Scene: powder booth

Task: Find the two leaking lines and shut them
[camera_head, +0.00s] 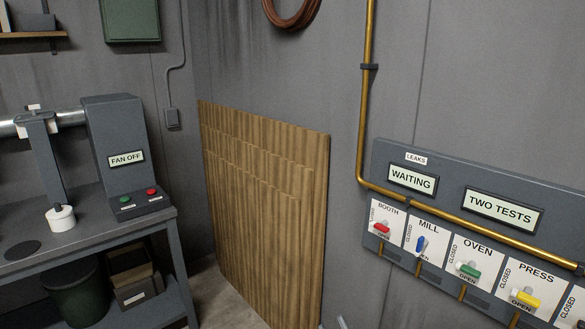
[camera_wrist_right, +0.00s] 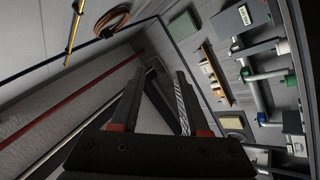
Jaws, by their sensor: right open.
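The valve panel (camera_head: 385,158) is on the right wall under a LEAKS label, its displays reading WAITING (camera_head: 412,180) and TWO TESTS (camera_head: 502,210). The BOOTH (camera_head: 381,229), OVEN (camera_head: 468,270) and PRESS (camera_head: 525,298) valves have red, green and yellow handles lying roughly sideways. The MILL valve (camera_head: 421,244) has a blue handle standing roughly upright. Another valve card is cut off at the right edge. No leak is visible. My right gripper (camera_wrist_right: 155,85) is open and empty in the right wrist view, apart from the panel. My left gripper is out of view.
A brass pipe (camera_head: 365,110) runs down the wall and across the panel. A corrugated brown sheet (camera_head: 262,205) leans by the corner. On the left bench, a box (camera_head: 115,120) reads FAN OFF, with green and red buttons. A coiled hose (camera_head: 291,12) hangs above.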

